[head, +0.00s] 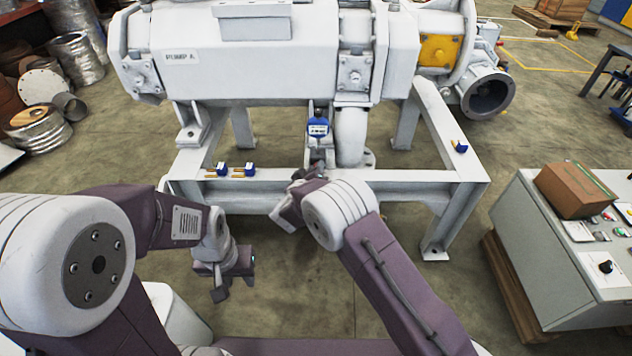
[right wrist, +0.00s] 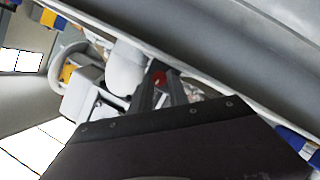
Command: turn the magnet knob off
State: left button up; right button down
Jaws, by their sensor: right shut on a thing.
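A blue device with a pale display (head: 317,126) stands upright on the white frame, in front of the pump's lower side. My right gripper (head: 314,172) is just below it in the head view, and its fingertips are partly hidden by the wrist. In the right wrist view the two dark fingers (right wrist: 161,92) are closed around a small red part, which I take to be the magnet knob (right wrist: 160,77). The knob's marking and turn position cannot be read. My left gripper (head: 222,285) hangs low, left of centre, away from the frame; its finger gap is unclear.
The white pump (head: 240,60) sits on a white steel frame (head: 390,182). A control cabinet (head: 560,260) with a brown box (head: 575,190) stands at right.

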jog(key=b, duration=0.3)
jog(key=shift+f+n, duration=0.3)
pick_arm(q)
jog(key=shift+f+b, duration=0.65)
jog(key=shift+f, duration=2.25)
pick_arm(e)
jog(key=shift+r+h, duration=0.25)
jog(key=shift+h, duration=0.05)
jog(key=c, duration=1.3)
grip_release()
jog(key=shift+o, duration=0.2)
jog(key=shift+s, duration=0.1)
